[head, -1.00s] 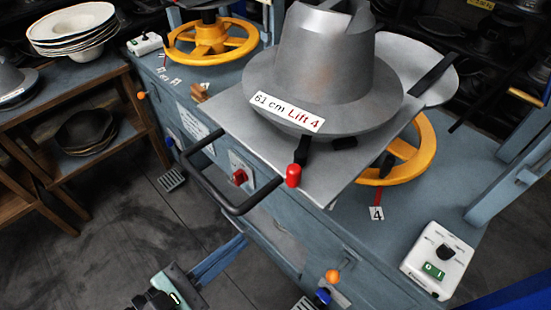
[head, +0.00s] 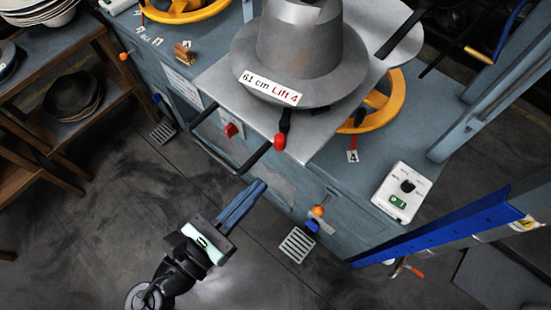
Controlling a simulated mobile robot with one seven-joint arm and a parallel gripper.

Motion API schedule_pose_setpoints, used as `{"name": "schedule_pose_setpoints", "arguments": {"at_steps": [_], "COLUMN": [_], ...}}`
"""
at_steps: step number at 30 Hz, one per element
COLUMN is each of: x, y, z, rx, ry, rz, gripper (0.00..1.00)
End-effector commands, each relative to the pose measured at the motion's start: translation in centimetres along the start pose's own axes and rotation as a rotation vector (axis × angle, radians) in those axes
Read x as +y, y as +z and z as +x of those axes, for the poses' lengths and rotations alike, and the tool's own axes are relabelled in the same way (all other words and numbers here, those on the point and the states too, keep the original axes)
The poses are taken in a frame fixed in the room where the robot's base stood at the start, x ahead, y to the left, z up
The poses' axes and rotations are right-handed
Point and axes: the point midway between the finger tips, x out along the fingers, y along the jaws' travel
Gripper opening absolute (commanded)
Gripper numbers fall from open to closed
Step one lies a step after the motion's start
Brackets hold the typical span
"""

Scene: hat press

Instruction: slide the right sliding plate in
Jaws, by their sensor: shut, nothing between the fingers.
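The right sliding plate (head: 222,88) is a flat grey metal sheet that juts out past the front edge of the blue-grey bench. A dark bar handle (head: 222,167) is fixed along its front. A grey metal hat form (head: 300,45) labelled "61 cm Lift 4" sits on the plate. A red-knobbed lever (head: 280,141) stands at the plate's front right. My gripper (head: 258,188) has its blue fingers shut and empty. It is in front of the bench, just below the handle's right part in the picture, apart from it as far as I can tell.
The bench (head: 330,170) carries a yellow wheel (head: 392,105) and a white control box (head: 402,192). A blue beam (head: 440,225) stands at the right. A wooden shelf (head: 85,60) with dark hats is at the left. The floor (head: 110,220) in front is clear.

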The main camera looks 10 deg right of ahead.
Motion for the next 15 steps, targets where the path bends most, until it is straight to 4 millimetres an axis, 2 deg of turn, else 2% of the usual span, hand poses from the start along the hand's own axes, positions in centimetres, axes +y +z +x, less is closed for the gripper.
{"name": "schedule_pose_setpoints", "arguments": {"at_steps": [1, 6, 10, 15], "x": [-0.1, -0.1, 0.0, 0.0], "y": [0.3, 0.3, 0.2, 0.0], "z": [1.2, 4.2, 5.6, 6.3], "rx": [0.0, 0.001, 0.0, 0.001], "ry": [-0.005, -0.003, -0.002, 0.0], "rz": [-0.001, -0.001, 0.0, 0.001], "gripper": [0.0, 0.0, 0.0, 0.0]}}
